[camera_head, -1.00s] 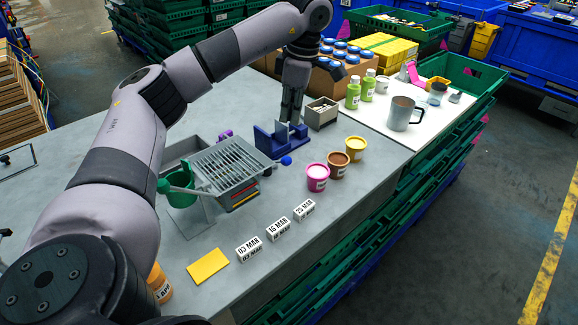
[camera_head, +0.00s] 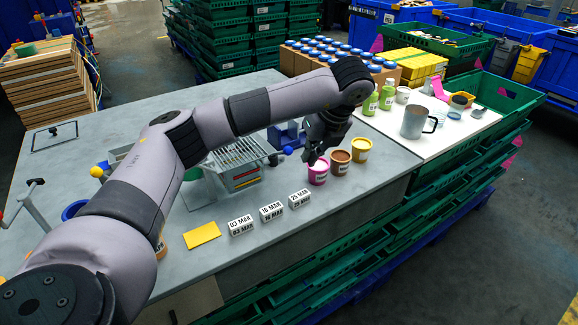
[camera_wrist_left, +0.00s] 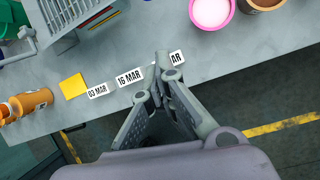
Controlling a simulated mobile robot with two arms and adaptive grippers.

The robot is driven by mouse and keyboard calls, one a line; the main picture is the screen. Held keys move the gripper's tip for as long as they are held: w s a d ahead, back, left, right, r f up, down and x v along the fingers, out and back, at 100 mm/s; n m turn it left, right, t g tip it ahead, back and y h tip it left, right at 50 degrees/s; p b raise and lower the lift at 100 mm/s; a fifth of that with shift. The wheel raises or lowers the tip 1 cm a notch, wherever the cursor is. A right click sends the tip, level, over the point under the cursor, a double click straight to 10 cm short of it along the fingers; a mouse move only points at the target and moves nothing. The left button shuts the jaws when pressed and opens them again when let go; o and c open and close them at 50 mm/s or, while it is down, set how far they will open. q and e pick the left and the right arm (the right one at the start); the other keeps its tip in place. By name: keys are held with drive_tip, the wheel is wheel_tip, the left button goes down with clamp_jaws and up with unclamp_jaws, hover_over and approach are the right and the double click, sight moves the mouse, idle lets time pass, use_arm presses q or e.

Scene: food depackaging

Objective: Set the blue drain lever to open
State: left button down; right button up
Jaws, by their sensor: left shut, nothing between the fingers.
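A small blue ball knob (camera_head: 288,150), which looks like the drain lever's end, shows beside the grey slatted drain tray (camera_head: 246,178). The lever's setting is too small to tell. The tray's corner also shows in the left wrist view (camera_wrist_left: 62,42), but the blue knob does not. My left gripper (camera_head: 308,158) is shut and empty, pointing down just right of the knob and close to the pink tub (camera_head: 318,174). In the left wrist view its shut fingertips (camera_wrist_left: 163,62) hang above the row of date blocks, partly covering one.
Date blocks (camera_head: 271,211) and a yellow card (camera_head: 202,235) lie in front. Brown (camera_head: 340,163) and yellow (camera_head: 362,150) tubs stand right of the pink one. A blue fixture (camera_head: 284,134) stands behind the knob.

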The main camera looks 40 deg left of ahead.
sight(281, 152)
use_arm(q)
drive_tip(key=p+x, duration=0.1)
drive_tip(key=x, duration=0.9)
drive_tip(key=shift+a, duration=0.15)
drive_tip(key=shift+w+a+r+p, duration=0.7)
drive_tip(key=shift+a+r+p, duration=0.1)
drive_tip(key=shift+r, duration=0.2)
drive_tip(key=shift+w+a+r, duration=0.25)
drive_tip(key=shift+a+r, duration=0.05)
